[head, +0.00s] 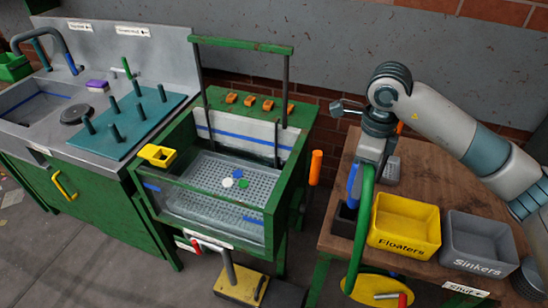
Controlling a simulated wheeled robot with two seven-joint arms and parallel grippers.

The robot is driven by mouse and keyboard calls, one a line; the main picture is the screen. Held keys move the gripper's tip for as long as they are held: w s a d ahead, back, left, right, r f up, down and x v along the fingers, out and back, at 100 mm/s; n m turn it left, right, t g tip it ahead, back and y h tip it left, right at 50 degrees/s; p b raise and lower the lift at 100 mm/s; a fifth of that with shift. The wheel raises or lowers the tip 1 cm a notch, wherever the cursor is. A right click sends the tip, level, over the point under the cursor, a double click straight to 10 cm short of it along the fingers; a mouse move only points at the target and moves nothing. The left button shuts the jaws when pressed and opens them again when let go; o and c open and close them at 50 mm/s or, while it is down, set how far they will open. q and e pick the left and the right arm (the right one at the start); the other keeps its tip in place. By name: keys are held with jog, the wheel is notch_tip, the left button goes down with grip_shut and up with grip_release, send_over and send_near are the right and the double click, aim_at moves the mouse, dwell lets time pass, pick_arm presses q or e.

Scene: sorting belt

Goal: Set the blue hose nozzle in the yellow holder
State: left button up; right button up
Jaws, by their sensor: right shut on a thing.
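The blue hose nozzle (353,186) is at my right gripper (366,164), at the left end of the brown table. The right gripper is shut on it, with its fingers partly hidden. A green hose (363,225) hangs down from there past the table's front edge. A small yellow holder (157,154) with a dark opening sits on the left rim of the green-framed tank, far to the left of the gripper. Nothing shows in its opening. My left gripper is not in view.
The wash tank (270,211) has a green bar (241,43) raised above it. Yellow Floaters (404,243) and grey Sinkers (479,264) bins stand on the table (443,174). An orange handle (316,167) stands between tank and table. A pegboard (130,124) lies at left.

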jog(key=n, duration=0.1)
jog(key=s+n, duration=0.1)
jog(key=n, duration=0.1)
jog(key=shift+s+d+f+n, duration=0.15)
jog(key=shift+s+d+n, duration=0.1)
jog(key=shift+d+n, duration=0.15)
jog(key=s+d+f+n, duration=0.2)
jog(key=s+n, duration=0.7)
jog(key=n, duration=0.9)
jog(key=shift+s+d+n, duration=0.3)
jog(key=shift+s+d, duration=0.05)
jog(key=shift+d, duration=0.2)
jog(key=shift+a, duration=0.1)
